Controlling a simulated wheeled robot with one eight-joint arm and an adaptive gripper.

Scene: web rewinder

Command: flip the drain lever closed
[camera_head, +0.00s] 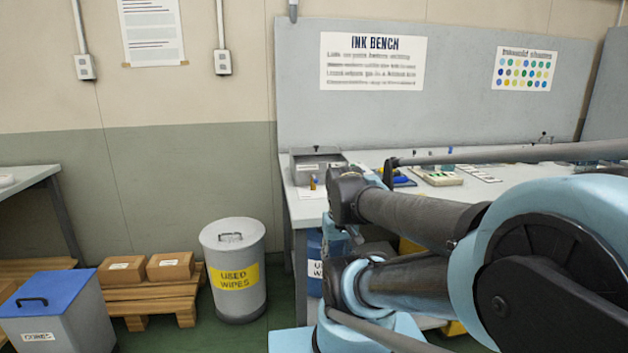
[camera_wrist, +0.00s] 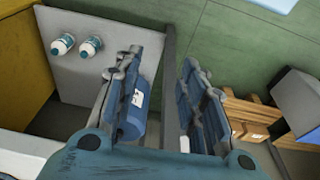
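I cannot pick out the drain lever for certain in either view. In the head view, a grey open box (camera_head: 318,160) stands at the left end of the ink bench, with a small orange and blue item (camera_head: 313,183) at its front that is too small to identify. A blue drum (camera_head: 334,262) with a white label stands under the bench; in the wrist view a blue drum (camera_wrist: 133,118) shows partly behind the left finger. My gripper (camera_wrist: 158,68) is open, its fingers apart, with nothing seen held. In the head view my arm covers part of the bench, and the fingers cannot be made out.
The bench leg (camera_wrist: 169,90) shows between my fingers, apparently beyond them. Two white bottles (camera_wrist: 76,46) are at upper left there. A grey used-wipes bin (camera_head: 233,275), a pallet with boxes (camera_head: 150,295) and a blue-lidded bin (camera_head: 55,310) stand left of the bench.

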